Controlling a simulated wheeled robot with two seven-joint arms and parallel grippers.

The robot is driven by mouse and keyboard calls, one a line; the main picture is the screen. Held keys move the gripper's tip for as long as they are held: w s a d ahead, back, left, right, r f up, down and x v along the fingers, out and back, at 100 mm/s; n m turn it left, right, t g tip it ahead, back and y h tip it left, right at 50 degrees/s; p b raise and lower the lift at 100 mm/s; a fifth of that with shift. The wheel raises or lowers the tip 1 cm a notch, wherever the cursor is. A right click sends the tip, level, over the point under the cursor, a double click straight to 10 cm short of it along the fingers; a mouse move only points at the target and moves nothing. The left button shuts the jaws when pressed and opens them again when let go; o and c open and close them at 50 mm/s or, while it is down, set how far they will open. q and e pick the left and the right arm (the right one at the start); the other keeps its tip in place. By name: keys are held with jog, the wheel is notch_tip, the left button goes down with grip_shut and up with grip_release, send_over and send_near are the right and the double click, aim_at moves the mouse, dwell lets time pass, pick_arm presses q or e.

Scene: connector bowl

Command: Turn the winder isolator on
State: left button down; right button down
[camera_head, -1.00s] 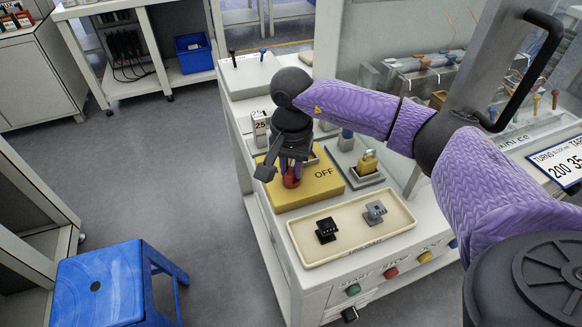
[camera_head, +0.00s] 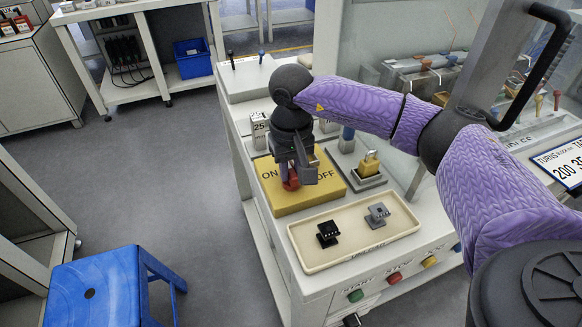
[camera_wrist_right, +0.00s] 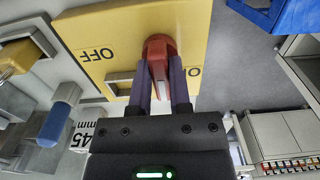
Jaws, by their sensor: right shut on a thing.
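The winder isolator is a yellow plate (camera_head: 285,202) on the bench, lettered ON at its left and OFF at its right in the head view. It also shows in the wrist view (camera_wrist_right: 112,28). Its red handle (camera_wrist_right: 160,47) stands out from the plate, and a little of it shows below the gripper in the head view (camera_head: 290,184). My right gripper (camera_wrist_right: 162,88) is shut on the red handle, one finger on each side. Part of the handle is hidden by the gripper, and its exact angle is hard to tell. My left gripper is out of view.
A cream tray (camera_head: 312,258) with a black and a grey connector lies in front of the plate. A yellow padlock (camera_head: 369,162) on a grey base stands right of it. Push buttons line the bench front. A blue stool (camera_head: 95,290) stands on the floor at left.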

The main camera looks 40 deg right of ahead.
aim_at(291, 170)
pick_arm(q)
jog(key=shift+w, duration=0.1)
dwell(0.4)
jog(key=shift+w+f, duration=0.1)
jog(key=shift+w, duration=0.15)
pick_arm(e)
jog(key=c, duration=0.6)
grip_release()
jog(key=shift+o, duration=0.2)
pick_arm(q)
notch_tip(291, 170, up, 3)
jog(key=p, duration=0.3)
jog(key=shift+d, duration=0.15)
pick_arm(e)
notch_tip(291, 170, up, 10)
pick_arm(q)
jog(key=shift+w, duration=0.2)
